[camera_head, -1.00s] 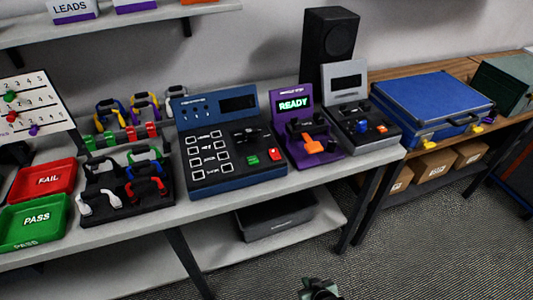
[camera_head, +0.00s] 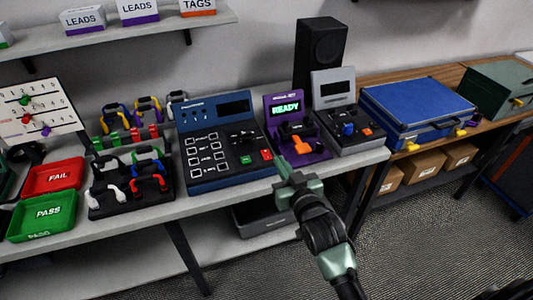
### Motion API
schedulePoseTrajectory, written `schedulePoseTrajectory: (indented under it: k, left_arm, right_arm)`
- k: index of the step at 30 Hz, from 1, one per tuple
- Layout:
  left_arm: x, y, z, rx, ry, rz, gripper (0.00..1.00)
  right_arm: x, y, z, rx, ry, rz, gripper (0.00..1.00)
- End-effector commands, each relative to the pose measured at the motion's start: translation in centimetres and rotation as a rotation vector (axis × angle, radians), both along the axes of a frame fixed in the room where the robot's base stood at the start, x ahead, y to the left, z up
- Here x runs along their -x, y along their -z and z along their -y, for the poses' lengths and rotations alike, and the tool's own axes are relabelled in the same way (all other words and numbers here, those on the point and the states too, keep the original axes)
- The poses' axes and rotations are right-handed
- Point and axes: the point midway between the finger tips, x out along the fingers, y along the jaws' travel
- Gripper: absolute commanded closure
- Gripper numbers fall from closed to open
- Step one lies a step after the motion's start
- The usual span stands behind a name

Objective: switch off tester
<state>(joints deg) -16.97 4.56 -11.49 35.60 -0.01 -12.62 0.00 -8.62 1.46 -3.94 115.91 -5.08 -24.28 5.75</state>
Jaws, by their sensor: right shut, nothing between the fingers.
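A purple tester (camera_head: 308,155) stands on the grey bench with its screen lit green, reading "READY". An orange switch or lever (camera_head: 302,145) is on its top. To its left is a larger blue tester (camera_head: 213,172) with a dark screen, white-framed buttons, a green button (camera_head: 246,159) and a red button (camera_head: 266,154). My right gripper (camera_head: 281,162) is shut and empty, in front of the purple tester's lower left corner, near the bench's front edge. I cannot tell whether it touches anything. My left gripper is out of view.
A grey device (camera_head: 357,141) with blue and orange controls stands right of the purple tester, before a black speaker (camera_head: 320,50). Cable racks and the red FAIL (camera_head: 53,177) and green PASS (camera_head: 42,215) trays are left. A blue case (camera_head: 415,107) is right.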

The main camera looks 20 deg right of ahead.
Motion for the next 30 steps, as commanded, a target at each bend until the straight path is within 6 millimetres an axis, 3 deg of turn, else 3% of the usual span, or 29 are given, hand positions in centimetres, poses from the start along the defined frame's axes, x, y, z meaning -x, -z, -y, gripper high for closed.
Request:
schedulePoseTrajectory:
  k: [8,21,24,30]
  left_arm:
    - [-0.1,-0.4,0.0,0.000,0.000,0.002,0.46]
    - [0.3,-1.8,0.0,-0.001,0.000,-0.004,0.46]
    - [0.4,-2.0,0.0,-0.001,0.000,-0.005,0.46]
    - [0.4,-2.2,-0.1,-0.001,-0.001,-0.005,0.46]
  right_arm:
    - [-1.3,0.1,-0.1,0.000,0.000,-0.001,1.00]
    - [-10.2,1.1,-0.4,0.001,-0.001,-0.002,1.00]
    - [-10.2,3.1,-0.4,0.000,-0.001,-0.007,1.00]
    - [-10.4,4.9,-0.4,0.000,-0.001,-0.003,1.00]
